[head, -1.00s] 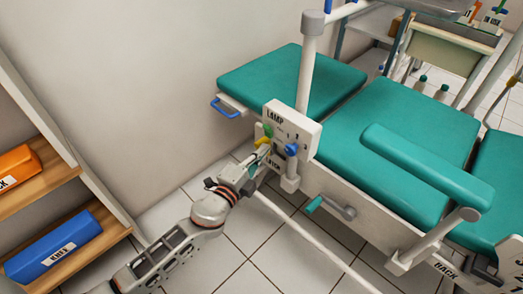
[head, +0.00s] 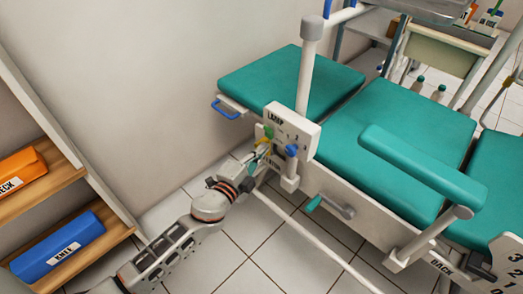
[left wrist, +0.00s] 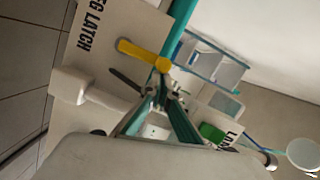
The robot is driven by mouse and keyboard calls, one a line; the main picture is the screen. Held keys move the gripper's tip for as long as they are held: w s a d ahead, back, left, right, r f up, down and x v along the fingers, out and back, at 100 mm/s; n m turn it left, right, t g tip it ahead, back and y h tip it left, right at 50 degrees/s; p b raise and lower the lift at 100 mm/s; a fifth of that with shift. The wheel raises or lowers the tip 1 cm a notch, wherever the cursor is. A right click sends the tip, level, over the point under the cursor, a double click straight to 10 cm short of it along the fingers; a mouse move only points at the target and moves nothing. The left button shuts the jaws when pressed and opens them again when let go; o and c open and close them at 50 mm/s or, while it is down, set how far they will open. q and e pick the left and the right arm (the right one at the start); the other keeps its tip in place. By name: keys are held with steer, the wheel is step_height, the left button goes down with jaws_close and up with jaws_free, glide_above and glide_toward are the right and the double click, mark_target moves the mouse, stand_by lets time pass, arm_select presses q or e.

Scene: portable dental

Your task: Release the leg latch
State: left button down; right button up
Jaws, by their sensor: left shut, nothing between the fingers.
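The leg latch is a yellow lever (left wrist: 143,53) on a pale panel (left wrist: 75,85) lettered "LEG LATCH" in the left wrist view. In the head view the lever (head: 263,141) is small and partly hidden, at the left of the white panel (head: 306,130) on the dental chair. My left gripper (left wrist: 163,76) is shut and empty. Its fingertips are close to the rounded end of the lever; I cannot tell whether they touch. It also reaches the panel from the lower left in the head view (head: 262,155). My right gripper is not in view.
A green knob (head: 269,131) and a blue knob (head: 292,150) sit close to the lever. A crank with a green handle (head: 314,204) juts out below the teal seat (head: 395,145). A shelf with an orange box (head: 22,174) and a blue box (head: 58,248) stands at left.

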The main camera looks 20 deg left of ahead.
arm_select(q)
steer(key=w+a+f+n+g+h+p, duration=0.1)
steer(key=w+a+n+g+h+p, duration=0.1)
steer(key=a+n+p, duration=0.5)
steer(key=n+p, duration=0.2)
steer(key=shift+w+a+f+n, duration=0.35)
steer(key=shift+f+n, duration=0.05)
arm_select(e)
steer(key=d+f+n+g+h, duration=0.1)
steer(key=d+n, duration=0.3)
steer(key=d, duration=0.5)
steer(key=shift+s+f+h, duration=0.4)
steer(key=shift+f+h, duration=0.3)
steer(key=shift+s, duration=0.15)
